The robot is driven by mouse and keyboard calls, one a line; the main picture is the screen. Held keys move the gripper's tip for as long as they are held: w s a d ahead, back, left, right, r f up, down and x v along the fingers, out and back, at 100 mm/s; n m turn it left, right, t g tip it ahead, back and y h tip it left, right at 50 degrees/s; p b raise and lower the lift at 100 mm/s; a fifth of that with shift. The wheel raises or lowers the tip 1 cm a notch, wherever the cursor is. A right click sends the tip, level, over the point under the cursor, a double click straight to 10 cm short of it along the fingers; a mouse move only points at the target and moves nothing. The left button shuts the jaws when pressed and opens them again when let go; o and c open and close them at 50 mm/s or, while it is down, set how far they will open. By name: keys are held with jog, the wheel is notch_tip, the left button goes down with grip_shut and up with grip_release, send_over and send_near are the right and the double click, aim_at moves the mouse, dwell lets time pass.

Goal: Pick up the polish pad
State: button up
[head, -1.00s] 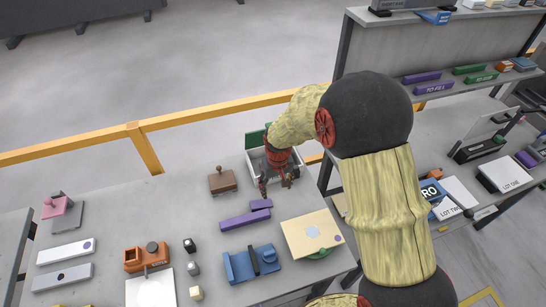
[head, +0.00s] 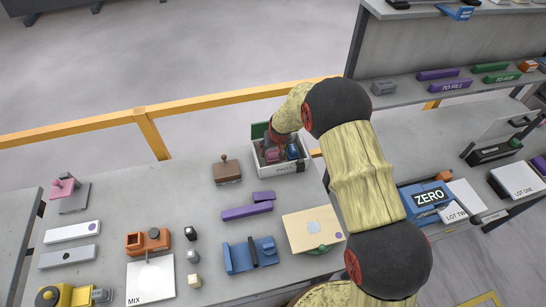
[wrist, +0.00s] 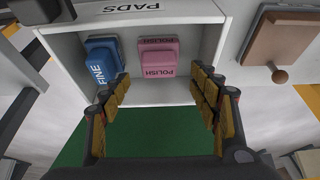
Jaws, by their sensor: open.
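The polish pad (wrist: 158,57) is a pink block marked POLISH, lying in a white open box (wrist: 182,8) marked PADS. A blue pad (wrist: 103,58) marked FINE lies to its left in the wrist view. In the head view the pink pad (head: 272,155) is in the box (head: 283,171) at the table's far edge. My gripper (wrist: 163,95) is open and empty, above the box, its fingers spread to either side of the pink pad but nearer the camera. I see no contact. In the head view my arm partly hides the gripper.
A brown block with a knob (head: 227,170) stands left of the box; it also shows in the wrist view (wrist: 285,50). Purple blocks (head: 247,211) and a beige board (head: 313,229) lie in front. A yellow rail (head: 150,135) runs behind the table.

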aim_at(273, 152)
jog(key=shift+x, duration=1.5)
jog(key=shift+d, duration=0.1)
jog(key=shift+c, duration=1.2)
jog(key=c, duration=1.1)
jog(key=shift+o, duration=0.2)
jog(key=shift+r, duration=0.1)
